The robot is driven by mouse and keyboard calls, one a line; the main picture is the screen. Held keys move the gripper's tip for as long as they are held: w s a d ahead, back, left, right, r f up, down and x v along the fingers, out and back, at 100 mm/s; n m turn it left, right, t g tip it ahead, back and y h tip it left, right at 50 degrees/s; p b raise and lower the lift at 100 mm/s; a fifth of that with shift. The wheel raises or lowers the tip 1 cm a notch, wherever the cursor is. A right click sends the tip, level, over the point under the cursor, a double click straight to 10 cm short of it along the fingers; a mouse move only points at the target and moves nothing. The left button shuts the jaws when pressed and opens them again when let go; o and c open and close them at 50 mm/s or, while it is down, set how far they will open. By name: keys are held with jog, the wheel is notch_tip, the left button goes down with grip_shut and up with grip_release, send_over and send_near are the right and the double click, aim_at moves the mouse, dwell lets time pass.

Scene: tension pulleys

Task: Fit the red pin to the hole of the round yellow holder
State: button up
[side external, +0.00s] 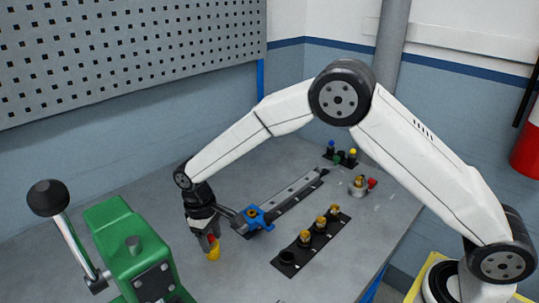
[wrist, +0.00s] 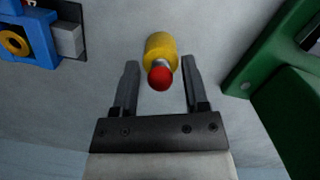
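A yellow cylinder (wrist: 161,48) with a silver collar and a red rounded end (wrist: 160,78) shows in the wrist view, between and beyond my fingertips. In the side view the yellow part (side external: 214,254) and the red part (side external: 211,238) show at my gripper's tip. I cannot tell whether the red end is a separate pin seated in the yellow piece. My gripper (wrist: 158,72) is open, with a gap on both sides of the red end.
A green machine (side external: 128,250) with a black-knobbed lever (side external: 47,198) stands close at left. A rail with a blue block (side external: 257,219) lies right of my gripper. A black plate (side external: 292,262) holds several brass-yellow pieces. The table's front middle is clear.

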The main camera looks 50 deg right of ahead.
jog(key=shift+r, duration=0.2)
jog(key=shift+w+a+r, duration=0.1)
jog(key=shift+w+r, duration=0.05)
jog(key=shift+r, duration=1.1)
jog(key=shift+w+a+r, duration=0.1)
jog(key=shift+w+r, duration=0.05)
jog(key=shift+r, duration=1.1)
jog(key=shift+w+r, duration=0.15)
jog(key=shift+r, duration=1.1)
jog(key=shift+d, duration=0.1)
jog(key=s+d+f+m+t, duration=0.1)
jog(key=s+d+m+t, duration=0.2)
jog(key=s+d, duration=1.5)
jog(key=shift+s+m+t+y, duration=0.35)
jog(key=shift+s+m, duration=0.35)
jog(key=shift+s, duration=0.55)
